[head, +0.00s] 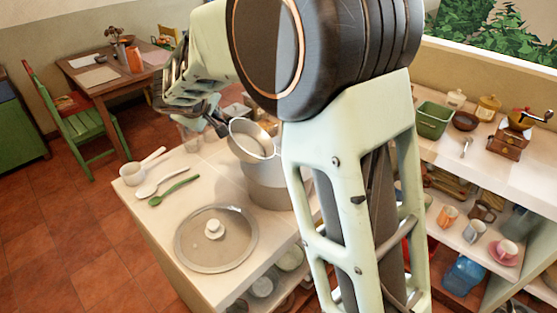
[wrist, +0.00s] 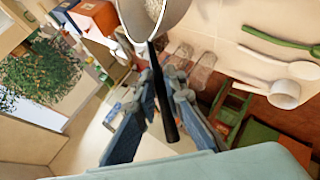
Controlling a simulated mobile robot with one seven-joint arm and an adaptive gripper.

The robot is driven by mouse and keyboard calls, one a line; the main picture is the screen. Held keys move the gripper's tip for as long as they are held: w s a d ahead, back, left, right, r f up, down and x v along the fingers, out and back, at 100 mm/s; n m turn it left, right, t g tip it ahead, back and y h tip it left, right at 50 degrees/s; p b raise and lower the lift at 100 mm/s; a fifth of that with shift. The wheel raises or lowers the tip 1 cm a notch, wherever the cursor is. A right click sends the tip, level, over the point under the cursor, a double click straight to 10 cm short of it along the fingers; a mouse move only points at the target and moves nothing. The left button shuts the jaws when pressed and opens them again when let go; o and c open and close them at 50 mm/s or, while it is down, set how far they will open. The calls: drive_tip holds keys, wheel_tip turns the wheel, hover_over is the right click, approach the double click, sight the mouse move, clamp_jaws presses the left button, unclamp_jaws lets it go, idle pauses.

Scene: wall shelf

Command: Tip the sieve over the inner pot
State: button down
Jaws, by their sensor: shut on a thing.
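The sieve (head: 240,137) is a round metal bowl with a dark handle (wrist: 163,110). My gripper (head: 207,112) is shut on that handle, which runs between the fingers in the wrist view (wrist: 162,85). The sieve bowl (wrist: 136,18) shows at the top of the wrist view, with pale grainy contents. In the head view the sieve is over the upper left part of the metal pot (head: 265,183) on the counter. Its rim looks tilted; I cannot tell whether it touches the pot. My arm hides the pot's right side, and the sieve hides much of its opening.
A glass lid (head: 190,250) lies in front of the pot. A green spoon (head: 175,190), a white spoon (head: 153,188) and a white ladle (head: 133,174) lie to the left. Clear glasses (head: 188,140) stand behind. The wall shelf with cups (head: 475,231) is at right.

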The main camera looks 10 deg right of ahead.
drive_tip(key=shift+d+r, duration=0.15)
drive_tip(key=shift+d, duration=0.25)
drive_tip(key=shift+s+d+r+y+p, duration=0.1)
drive_tip(key=shift+d+r+y+p, duration=0.1)
drive_tip(key=shift+r+y+p, duration=0.1)
drive_tip(key=shift+d+r+m+p, duration=0.3)
drive_tip(key=shift+d+r, duration=0.05)
drive_tip(key=shift+d, duration=0.05)
drive_tip(key=shift+s+r+y, duration=0.1)
drive_tip(key=shift+y, duration=0.2)
